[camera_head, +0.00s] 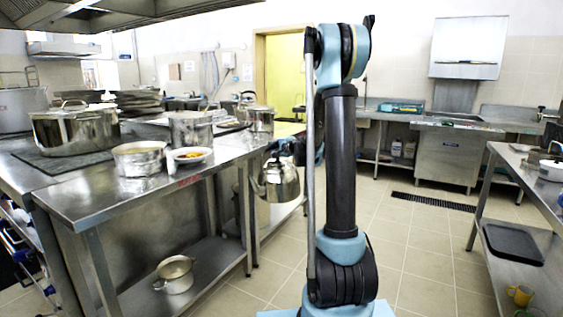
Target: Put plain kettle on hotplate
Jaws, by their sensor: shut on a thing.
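A shiny metal kettle (277,181) hangs upright in the air just left of my arm, beside the right end of the left steel table. My gripper (281,153) is shut on the kettle at its top. My arm hides part of the gripper, and the fingers are small and hard to make out. A dark flat plate (45,163) lies on the left table under a large lidded pot (76,132). I cannot tell whether this plate is the hotplate. No other hotplate shows clearly.
The left steel table (105,200) holds a smaller pot (139,159), a bowl of food (190,155) and several other pots. A pan (174,275) stands on its lower shelf. A right counter (522,173) has a black tray (513,243) below. Tiled floor between them is clear.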

